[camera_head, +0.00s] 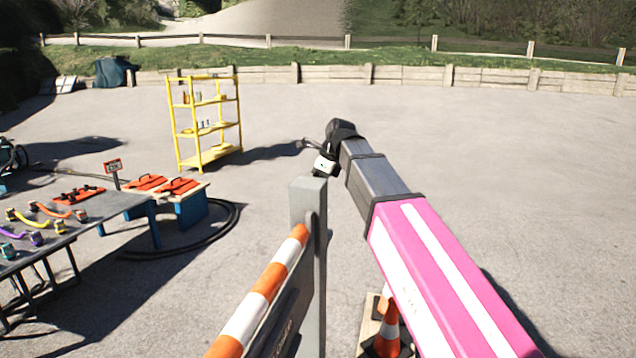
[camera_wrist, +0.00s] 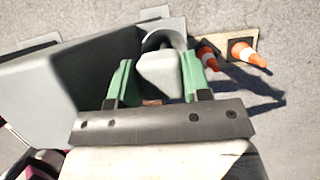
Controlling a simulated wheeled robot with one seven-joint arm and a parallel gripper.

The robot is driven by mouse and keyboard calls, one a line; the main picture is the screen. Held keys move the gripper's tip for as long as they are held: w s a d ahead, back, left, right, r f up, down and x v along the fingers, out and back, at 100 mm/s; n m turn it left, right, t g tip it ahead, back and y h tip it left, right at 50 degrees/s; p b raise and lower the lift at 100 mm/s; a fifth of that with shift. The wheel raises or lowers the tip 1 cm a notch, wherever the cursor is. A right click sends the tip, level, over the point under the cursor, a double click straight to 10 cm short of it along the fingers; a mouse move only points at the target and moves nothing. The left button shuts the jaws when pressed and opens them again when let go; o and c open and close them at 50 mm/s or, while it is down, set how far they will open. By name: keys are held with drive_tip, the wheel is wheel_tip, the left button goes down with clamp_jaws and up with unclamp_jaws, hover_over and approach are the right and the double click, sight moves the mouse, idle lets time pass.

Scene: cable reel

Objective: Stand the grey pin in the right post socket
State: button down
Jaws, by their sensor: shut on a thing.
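In the wrist view my gripper (camera_wrist: 156,80) has its two green fingers on either side of the grey pin (camera_wrist: 160,72), and it is shut on the pin. I see the pin's blunt, pale end between the fingers. A grey, rounded socket rim (camera_wrist: 162,26) shows just past the pin, close beside the grey post (camera_wrist: 55,85). I cannot tell whether the pin's far end is inside the socket or above it. In the head view my arm reaches over to the post (camera_head: 308,200), and the pin and fingers are not clearly visible there.
An orange-and-white striped barrier (camera_head: 262,297) runs from the post toward me. Traffic cones (camera_head: 386,335) stand right of the post. A table (camera_head: 110,208) with coloured handles is at left. A yellow shelf (camera_head: 205,120) stands behind. Open pavement lies at right.

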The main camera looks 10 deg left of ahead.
drive_tip(key=shift+c, duration=2.4)
unclamp_jaws()
drive_tip(key=v, duration=1)
drive_tip(key=shift+r, duration=0.4)
drive_tip(key=shift+d, duration=0.1)
